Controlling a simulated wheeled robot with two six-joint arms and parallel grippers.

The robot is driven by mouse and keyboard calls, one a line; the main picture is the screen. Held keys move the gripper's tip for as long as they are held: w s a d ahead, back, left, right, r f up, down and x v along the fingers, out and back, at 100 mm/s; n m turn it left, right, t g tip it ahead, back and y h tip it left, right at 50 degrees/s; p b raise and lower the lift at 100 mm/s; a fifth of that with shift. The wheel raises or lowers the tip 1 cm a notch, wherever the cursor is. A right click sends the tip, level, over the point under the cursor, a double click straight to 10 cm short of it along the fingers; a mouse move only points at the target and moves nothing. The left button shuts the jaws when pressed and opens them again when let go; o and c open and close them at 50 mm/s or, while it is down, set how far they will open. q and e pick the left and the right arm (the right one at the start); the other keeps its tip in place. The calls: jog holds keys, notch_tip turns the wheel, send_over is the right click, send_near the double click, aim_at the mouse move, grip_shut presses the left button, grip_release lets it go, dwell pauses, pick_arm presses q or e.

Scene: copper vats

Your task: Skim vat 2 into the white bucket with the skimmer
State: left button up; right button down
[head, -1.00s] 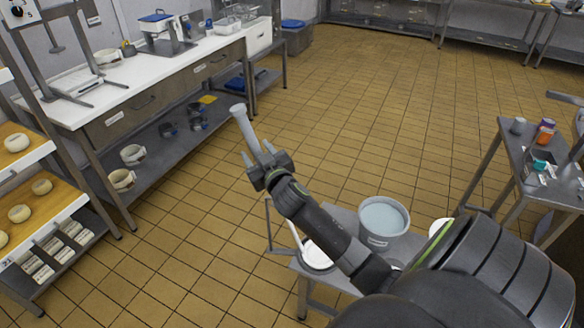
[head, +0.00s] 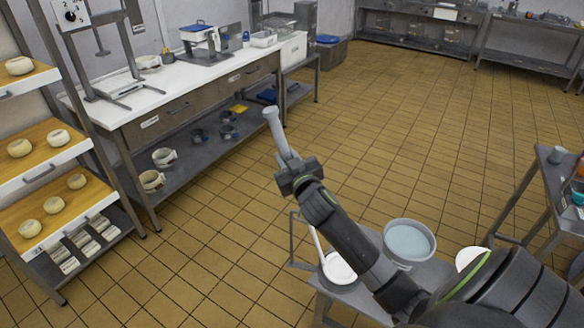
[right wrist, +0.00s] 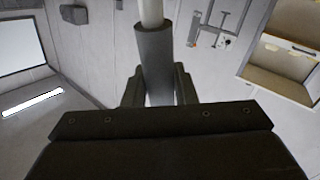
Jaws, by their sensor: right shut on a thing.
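My right gripper (head: 291,166) is raised over the floor and shut on a grey rod-like tool (head: 278,133). The tool points up and away; in the right wrist view it shows as a grey sleeve (right wrist: 154,62) with a thinner white shaft beyond. I cannot tell whether it is the skimmer. No vat shows. My left gripper is out of view.
A white-topped workbench (head: 150,100) with equipment runs along the left wall. A rack with cheese shelves (head: 40,193) stands at the left. A metal table (head: 560,185) is at the right edge. Tiled floor (head: 400,130) between them is clear.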

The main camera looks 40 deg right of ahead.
notch_tip(320, 180, up, 6)
jog(key=shift+r, duration=0.25)
notch_tip(320, 180, up, 5)
jog(key=p, duration=0.3)
jog(key=shift+f+p, duration=0.15)
jog(key=shift+p, duration=0.2)
notch_tip(320, 180, up, 3)
jog(key=p, duration=0.3)
